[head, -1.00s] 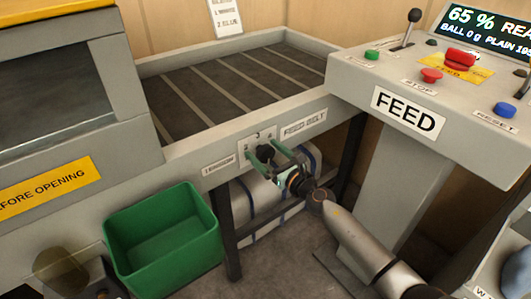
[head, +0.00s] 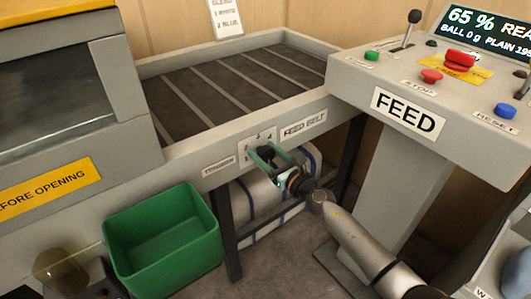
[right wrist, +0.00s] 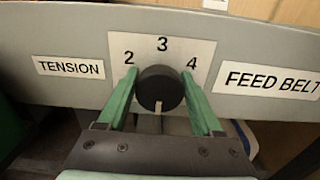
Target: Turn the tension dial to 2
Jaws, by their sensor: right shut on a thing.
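The tension dial (right wrist: 158,88) is a round black knob on a white plate (right wrist: 200,47) marked 2, 3 and 4. A short pale mark shows at the knob's lower edge in the right wrist view, away from the numbers. The plate also shows in the head view (head: 243,149), on the belt frame's front. My right gripper (right wrist: 160,80) has its green fingers on either side of the knob, shut on it; it also shows in the head view (head: 265,155). My left gripper is not in view.
The feed belt (head: 235,85) lies behind the dial. A green bin (head: 165,262) stands below left, and a white striped bundle (head: 250,205) lies under the frame. The feed console (head: 410,85) with levers and buttons stands at the right.

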